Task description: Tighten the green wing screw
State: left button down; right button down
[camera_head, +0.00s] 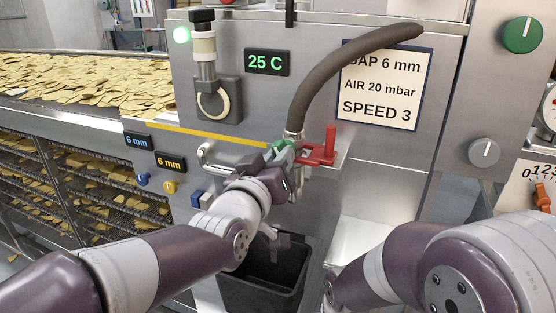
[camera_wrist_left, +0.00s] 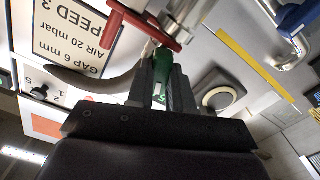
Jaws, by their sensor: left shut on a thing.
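The green wing screw (camera_head: 278,146) is at the base of the thick hose, beside the red handle. In the left wrist view the green screw (camera_wrist_left: 162,62) stands between the two fingers. My left gripper (camera_head: 286,153) is shut on it and hides much of it in the head view; the gripper also shows in the left wrist view (camera_wrist_left: 162,75). How far the screw is turned cannot be told. My right arm comes in at the lower right, and its gripper is out of view.
A red handle (camera_head: 330,147) is right next to the left gripper, and a brown hose (camera_head: 335,78) rises above it. A bent metal handle (camera_head: 205,158) is to the left. Blue (camera_head: 142,179) and yellow (camera_head: 169,187) screws sit further left. A black bin (camera_head: 262,292) stands below.

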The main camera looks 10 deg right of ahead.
pick_arm(q)
jog(key=shift+f, duration=0.1)
jog(key=c, duration=1)
grip_release()
jog(key=b+v, duration=0.3)
jog(key=v, duration=0.9)
jog(key=shift+s+a, duration=0.2)
jog(key=shift+s, duration=0.05)
